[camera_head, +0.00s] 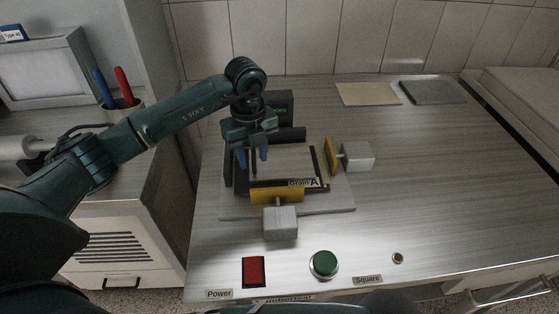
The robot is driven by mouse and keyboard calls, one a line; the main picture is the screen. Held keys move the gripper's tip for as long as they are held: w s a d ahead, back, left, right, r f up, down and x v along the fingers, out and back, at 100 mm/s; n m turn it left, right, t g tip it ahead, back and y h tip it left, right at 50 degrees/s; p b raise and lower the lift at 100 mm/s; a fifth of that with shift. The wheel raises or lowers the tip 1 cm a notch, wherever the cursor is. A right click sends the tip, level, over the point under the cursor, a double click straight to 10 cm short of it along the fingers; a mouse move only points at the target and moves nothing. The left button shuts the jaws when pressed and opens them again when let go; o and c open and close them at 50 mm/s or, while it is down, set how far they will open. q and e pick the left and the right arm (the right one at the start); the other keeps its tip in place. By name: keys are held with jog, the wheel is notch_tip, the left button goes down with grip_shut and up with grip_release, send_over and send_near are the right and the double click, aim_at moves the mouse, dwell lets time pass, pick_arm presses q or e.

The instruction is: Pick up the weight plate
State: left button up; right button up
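A pale flat panel (284,163) with dark edges and a "Grain A" label lies inside the press fixture on a grey base plate (340,205). I cannot tell for sure which piece is the weight plate; a dark block (289,134) stands at the back of the panel. My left gripper (252,155) points down over the panel's left back part. Its two blue fingertips are apart with nothing clearly between them. I cannot tell whether they touch the panel. My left arm hides part of the fixture's back left. My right gripper is out of view.
Yellow pushers with grey blocks stand in front (281,222) and at right (357,156) of the panel. A red switch (254,271) and green button (323,264) sit near the front edge. Beige (366,94) and grey (433,92) sheets lie at the back. The table's right side is clear.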

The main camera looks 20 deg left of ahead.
pick_arm(q)
jog(key=shift+f, duration=1.45)
jog(key=shift+c, duration=0.4)
jog(key=shift+w, duration=0.1)
grip_shut()
jog(key=shift+r, duration=0.1)
jog(key=shift+w+r, duration=0.1)
jog(key=shift+w, duration=0.05)
